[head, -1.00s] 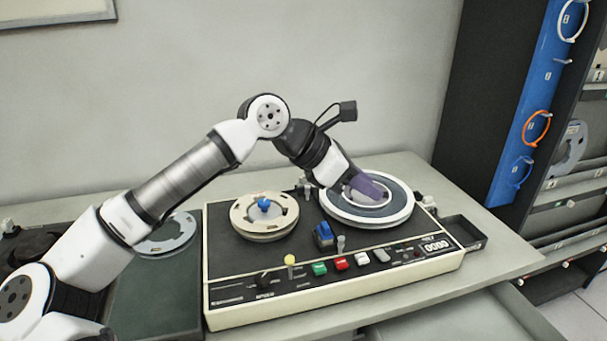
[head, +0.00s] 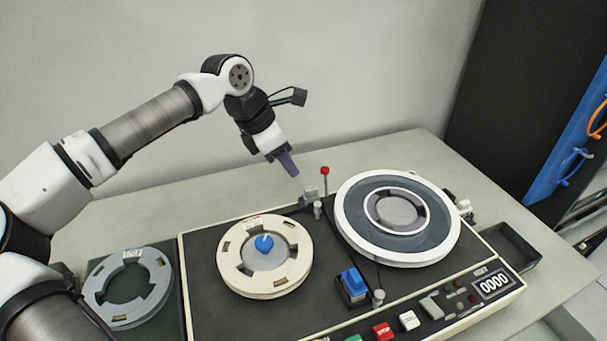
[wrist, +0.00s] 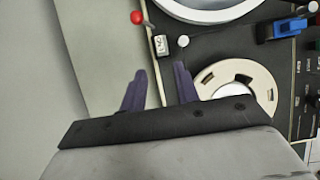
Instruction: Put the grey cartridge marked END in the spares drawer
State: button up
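A grey ring-shaped piece (head: 103,291) with a small pale label lies on a dark green surface left of the tape machine. It may be the cartridge, but I cannot read END on it. Another grey ring (head: 372,207) sits at the centre of the right-hand reel, with no readable mark. My gripper (head: 290,165) is above the back edge of the machine, pointing down, apart from both rings. In the wrist view its two purple fingers (wrist: 160,85) are spread with nothing between them. An open pale drawer may show at the lower right edge; I cannot tell its contents.
The tape machine (head: 335,290) carries a cream reel (head: 235,281) with a blue knob, a blue block (head: 353,283) and a red-topped lever (head: 325,180) near my gripper. A dark open tray (head: 512,247) stands at its right. The table behind is clear.

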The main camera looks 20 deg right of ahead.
aim_at(308, 190)
jog(key=b+x, duration=0.6)
jog(key=x, duration=0.3)
jog(key=shift+s+d+f, duration=0.15)
jog(key=shift+d+f, duration=0.05)
jog(key=shift+f, duration=0.1)
jog(key=shift+c, duration=0.4)
jog(key=c, duration=0.5)
jog(key=shift+r+p, duration=1.5)
jog(key=shift+r, duration=1.6)
jog(key=shift+c, duration=0.2)
